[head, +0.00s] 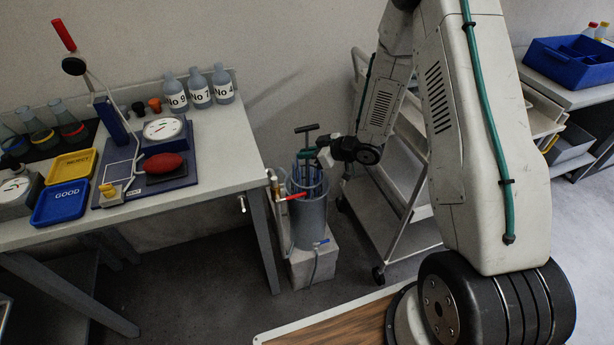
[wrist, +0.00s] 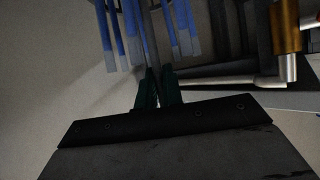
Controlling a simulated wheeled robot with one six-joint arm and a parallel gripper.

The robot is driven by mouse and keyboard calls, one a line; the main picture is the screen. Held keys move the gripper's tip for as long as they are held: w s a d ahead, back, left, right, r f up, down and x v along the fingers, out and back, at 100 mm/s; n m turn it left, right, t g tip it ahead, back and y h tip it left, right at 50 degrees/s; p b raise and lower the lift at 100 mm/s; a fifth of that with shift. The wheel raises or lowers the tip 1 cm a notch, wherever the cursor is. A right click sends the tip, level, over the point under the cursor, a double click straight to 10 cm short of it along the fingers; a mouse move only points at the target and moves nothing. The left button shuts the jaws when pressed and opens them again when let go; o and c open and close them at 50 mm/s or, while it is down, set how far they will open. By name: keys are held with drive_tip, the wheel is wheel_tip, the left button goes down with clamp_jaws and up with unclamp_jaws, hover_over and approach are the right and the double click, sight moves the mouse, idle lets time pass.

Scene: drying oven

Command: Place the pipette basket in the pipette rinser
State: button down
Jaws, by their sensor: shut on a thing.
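The pipette rinser (head: 309,222) is a grey, see-through cylinder on a pale block on the floor, beside the table's right end. The pipette basket (head: 307,172), with blue pipettes and a dark T-shaped handle (head: 307,129), is at the rinser's mouth. Its lower part appears inside the cylinder, but I cannot tell how deep. My gripper (head: 310,155) is above the rinser, shut on the basket's handle rod. In the wrist view the green fingertips (wrist: 158,88) close around the thin rod, with blue and grey pipettes (wrist: 178,28) around it.
A white table (head: 215,165) with bottles, trays and a gauge board stands left of the rinser. A wheeled metal cart (head: 395,235) stands close on the right. A red-handled valve (head: 296,196) and a blue-handled tap (head: 321,242) stick out from the rinser.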

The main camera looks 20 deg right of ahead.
sight(308, 176)
wheel_tip(308, 176, down, 10)
drive_tip(key=shift+r, duration=0.1)
idle(0.4)
drive_tip(key=shift+f, duration=0.65)
drive_tip(key=c, duration=1.5)
unclamp_jaws()
drive_tip(key=shift+c, duration=0.2)
